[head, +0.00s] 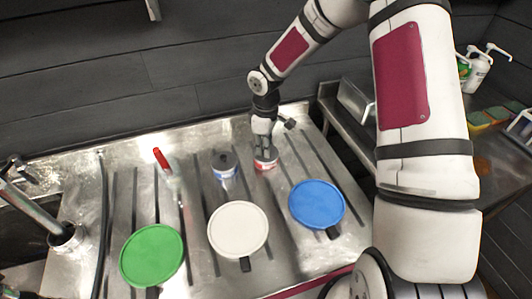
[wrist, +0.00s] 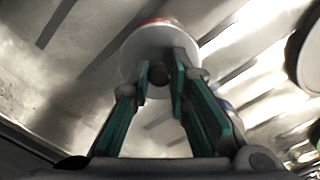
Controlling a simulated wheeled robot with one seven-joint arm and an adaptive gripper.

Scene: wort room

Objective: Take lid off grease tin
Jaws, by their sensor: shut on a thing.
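A small tin (head: 265,165) with a red and white band stands on the steel drainboard, right under my gripper (head: 264,150). In the wrist view its round pale lid (wrist: 131,50) has a dark knob (wrist: 158,74) in the middle, and a bit of red (wrist: 160,20) shows at the far edge. My gripper (wrist: 160,80) is shut on the knob, one finger on each side. I cannot tell whether the lid is seated or lifted. A second tin (head: 226,171) with a blue and white band and a dark top stands just left; no label is readable on either.
A green disc (head: 152,255), a white disc (head: 238,229) and a blue disc (head: 317,203), each with a dark tab, lie in front. A red-ended tool (head: 161,158) is left. A tap (head: 66,235) stands far left. A dark wall is behind.

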